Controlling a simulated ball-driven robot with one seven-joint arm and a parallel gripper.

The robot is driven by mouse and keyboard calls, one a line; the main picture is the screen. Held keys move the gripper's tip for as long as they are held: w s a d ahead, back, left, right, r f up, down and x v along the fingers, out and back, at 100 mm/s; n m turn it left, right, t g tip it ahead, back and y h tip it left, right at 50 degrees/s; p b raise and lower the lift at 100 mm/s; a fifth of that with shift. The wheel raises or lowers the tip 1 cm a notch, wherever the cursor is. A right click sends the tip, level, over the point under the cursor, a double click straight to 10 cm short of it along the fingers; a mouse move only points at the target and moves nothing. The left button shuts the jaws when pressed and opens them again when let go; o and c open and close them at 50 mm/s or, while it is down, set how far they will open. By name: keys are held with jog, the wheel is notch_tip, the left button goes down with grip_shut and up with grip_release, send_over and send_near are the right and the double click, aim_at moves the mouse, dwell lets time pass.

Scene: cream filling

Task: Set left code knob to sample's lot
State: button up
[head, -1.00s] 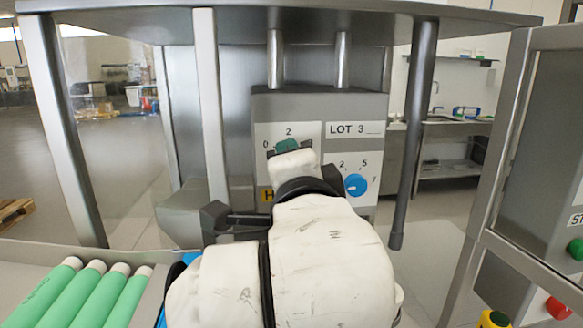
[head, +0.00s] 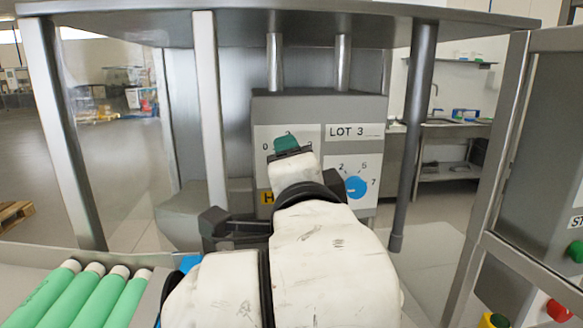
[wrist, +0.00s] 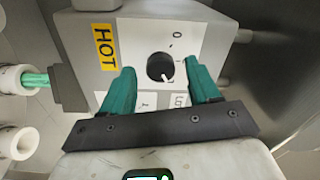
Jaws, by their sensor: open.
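The left code knob (wrist: 160,66) is black and round with a white pointer mark toward the lower right in the wrist view. A "0" stands above it on its white plate. In the head view my gripper hides this knob and part of its scale. My gripper (head: 286,142) is open at the panel, and its teal fingers (wrist: 159,75) appear on either side of the knob, apart from it. I cannot tell whether they reach around it. The lot sign (head: 347,132) reads "LOT 3". The blue right knob (head: 357,187) is right of my gripper.
A yellow "HOT" label (wrist: 106,45) is on the panel near the left knob. Steel posts (head: 210,110) stand on both sides of the machine. Green tubes (head: 82,292) lie at lower left. A steel frame with green and red buttons (head: 560,311) is at right.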

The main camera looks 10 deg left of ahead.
jog(key=b+v, duration=0.1)
jog(key=v, duration=0.9)
jog(key=shift+s, duration=0.1)
